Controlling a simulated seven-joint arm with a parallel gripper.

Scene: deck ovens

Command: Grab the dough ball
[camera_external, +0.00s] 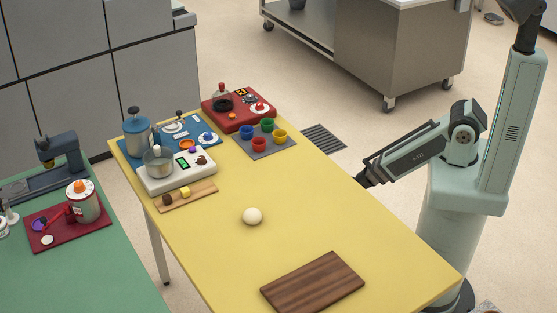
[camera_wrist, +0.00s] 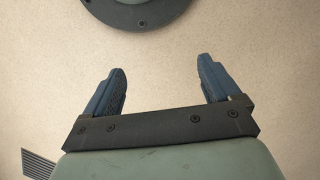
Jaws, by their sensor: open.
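The dough ball (camera_external: 252,215) is a small cream-white ball on the yellow table (camera_external: 330,225), near the middle of its bare top. My gripper (camera_external: 362,181) is at the table's right edge in the external view, apart from the ball and to its right. In the wrist view my gripper (camera_wrist: 161,85) shows two blue fingers spread wide with nothing between them. The wrist view shows only floor and a round base beyond the fingers; the dough ball is not in it.
A dark wooden board (camera_external: 312,283) lies on the table's front part. Several items crowd the far end: a white scale with a pot (camera_external: 158,162), a red tray (camera_external: 235,110), coloured cups (camera_external: 267,125) and a small wooden board (camera_external: 187,196). The table around the ball is clear.

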